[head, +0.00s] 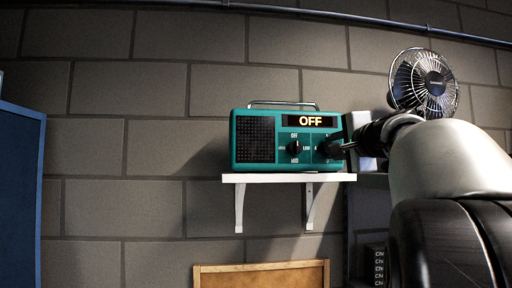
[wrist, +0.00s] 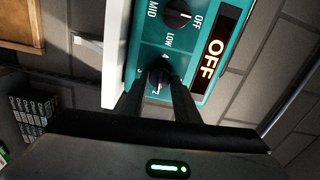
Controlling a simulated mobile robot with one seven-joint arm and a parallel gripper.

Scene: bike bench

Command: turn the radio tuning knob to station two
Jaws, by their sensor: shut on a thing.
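The teal radio (head: 255,140) stands on a white wall shelf (head: 270,177), and its display (head: 311,122) reads OFF. Its left knob (head: 294,147), marked OFF, LOW and MID, also shows in the wrist view (wrist: 178,14) with its white line toward OFF. My gripper (wrist: 158,92) is shut on the tuning knob, one finger on each side. In the head view my gripper (head: 345,147) partly covers that knob. Its exact pointer setting is hard to make out.
A blue panel (head: 20,190) is at the far left. A wood-framed board (head: 262,275) hangs below the shelf. The wall left of the radio is clear.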

